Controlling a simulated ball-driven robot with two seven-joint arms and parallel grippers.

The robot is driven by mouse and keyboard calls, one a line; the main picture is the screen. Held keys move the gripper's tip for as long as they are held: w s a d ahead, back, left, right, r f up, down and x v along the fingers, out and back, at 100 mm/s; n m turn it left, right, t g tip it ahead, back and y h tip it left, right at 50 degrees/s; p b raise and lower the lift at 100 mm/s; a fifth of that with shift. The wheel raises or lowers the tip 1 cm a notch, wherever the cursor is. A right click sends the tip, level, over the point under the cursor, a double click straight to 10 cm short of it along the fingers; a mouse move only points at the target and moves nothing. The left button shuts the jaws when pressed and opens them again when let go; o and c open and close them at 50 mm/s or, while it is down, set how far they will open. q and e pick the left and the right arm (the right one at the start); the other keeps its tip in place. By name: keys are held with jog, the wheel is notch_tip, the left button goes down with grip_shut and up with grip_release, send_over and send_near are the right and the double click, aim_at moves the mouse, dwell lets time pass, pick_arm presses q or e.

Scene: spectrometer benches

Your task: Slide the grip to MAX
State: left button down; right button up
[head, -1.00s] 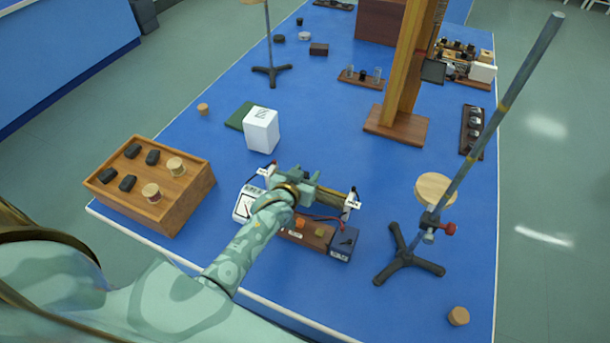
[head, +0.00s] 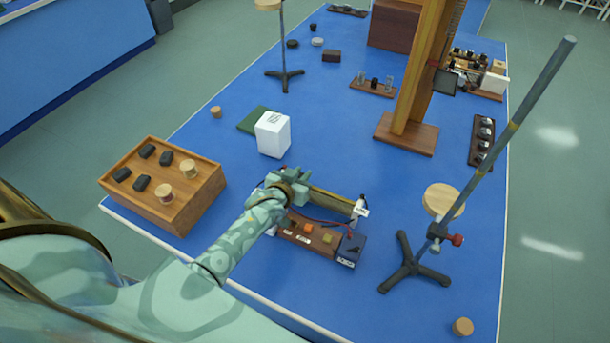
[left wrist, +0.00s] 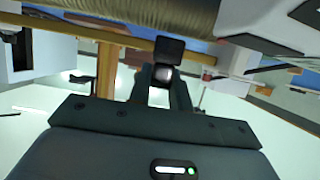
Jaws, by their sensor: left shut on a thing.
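The slide rheostat's long brownish tube (head: 332,200) lies on the blue bench; it also shows across the top of the left wrist view (left wrist: 130,14). A white end tag (head: 361,211) shows at its right end; its lettering is too small to read. My left gripper (head: 280,180) is at the tube's left part and hides that end and its tag. In the left wrist view the left gripper (left wrist: 167,78) is shut on the dark grip (left wrist: 169,48), beside the tube. My right gripper is not in view.
A wooden board with coloured parts (head: 306,232) and a dark blue box (head: 351,247) lie in front of the tube. A white box (head: 272,134) stands behind. A wooden tray (head: 205,203) is at left, a tripod stand (head: 415,265) at right.

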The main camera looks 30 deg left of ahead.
pick_arm(q)
jog(key=shift+d, duration=0.2)
jog(key=c, duration=1.3)
grip_release()
jog(key=shift+a, duration=0.1)
jog(key=p+v, duration=0.4)
jog(key=v, duration=1.2)
jog(key=shift+s, duration=0.2)
jog(key=shift+w, duration=0.1)
